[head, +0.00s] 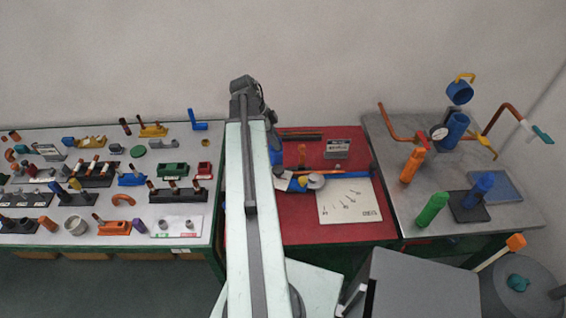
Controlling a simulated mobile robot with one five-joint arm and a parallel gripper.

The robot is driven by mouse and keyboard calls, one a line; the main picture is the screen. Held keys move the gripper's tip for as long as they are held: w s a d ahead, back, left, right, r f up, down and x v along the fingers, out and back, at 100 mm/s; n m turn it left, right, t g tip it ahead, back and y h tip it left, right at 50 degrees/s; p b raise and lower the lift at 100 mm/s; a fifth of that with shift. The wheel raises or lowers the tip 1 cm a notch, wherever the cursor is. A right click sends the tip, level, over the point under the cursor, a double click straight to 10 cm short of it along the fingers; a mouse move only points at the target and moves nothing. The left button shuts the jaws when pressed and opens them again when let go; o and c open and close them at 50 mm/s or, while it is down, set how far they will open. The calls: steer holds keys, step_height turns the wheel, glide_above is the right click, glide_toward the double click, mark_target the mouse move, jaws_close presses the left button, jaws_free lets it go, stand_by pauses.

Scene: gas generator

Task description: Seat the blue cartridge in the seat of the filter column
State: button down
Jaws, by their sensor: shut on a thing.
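The filter column is a blue cylinder (456,130) with a round gauge (438,132) at its side, on the grey table at the right. A blue cup-like part with a yellow handle (460,92) shows above it. A blue cartridge (482,188) stands upright on a dark pad in front of the column. The inside of the column's seat is not clear. My pale arm rises through the middle of the view, left of these things. My gripper cannot be made out; the arm seems to hide it.
Copper pipes (397,125) flank the column. A blue tray (497,186) lies at the right. A red mat (350,233) with a white dial board (349,201) lies in the middle. The left table (110,160) is crowded with small parts. A grey drum (520,290) stands front right.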

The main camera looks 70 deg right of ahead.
step_height(320, 180, down, 6)
steer(key=b, duration=0.4)
steer(key=shift+f+b, duration=0.15)
steer(key=shift+b, duration=0.2)
steer(key=shift+r, duration=0.2)
steer(key=shift+f, duration=0.15)
steer(key=c, duration=1.3)
jaws_free()
steer(key=shift+o, duration=0.2)
steer(key=p, duration=1.2)
glide_toward(276, 152)
steer(key=shift+w+d+f, duration=0.25)
steer(key=shift+w+d, duration=0.5)
steer(key=shift+d, duration=0.2)
